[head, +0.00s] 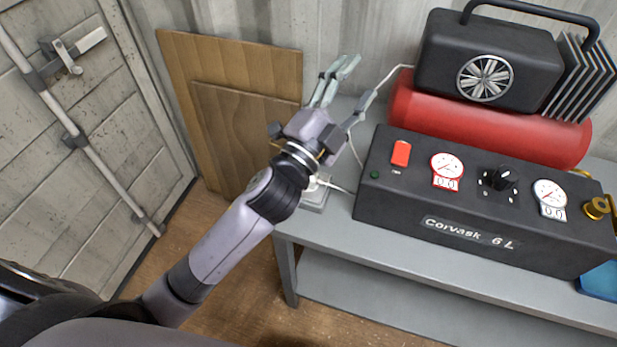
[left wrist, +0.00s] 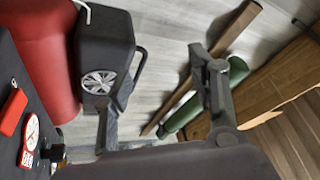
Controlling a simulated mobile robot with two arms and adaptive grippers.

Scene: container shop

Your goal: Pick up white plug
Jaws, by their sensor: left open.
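A small white piece with a thin cable (head: 318,185) shows just below my left wrist in the head view, at the left end of the grey bench. It seems to be the white plug on a pale socket block (head: 315,200), but my arm partly hides it. My left gripper (head: 357,80) is open, above the bench's back left corner and beyond the white piece. In the left wrist view its fingers (left wrist: 155,75) are spread with nothing between them. No plug can be made out in the left wrist view. My right gripper is not in view.
A black control panel (head: 470,242) with a red tank (head: 440,115) and black motor housing (head: 440,65) stands on the grey bench (head: 335,240). Wooden boards (head: 220,60) lean at the wall. The left wrist view shows a green roll (left wrist: 185,112) and brown beam (left wrist: 238,25).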

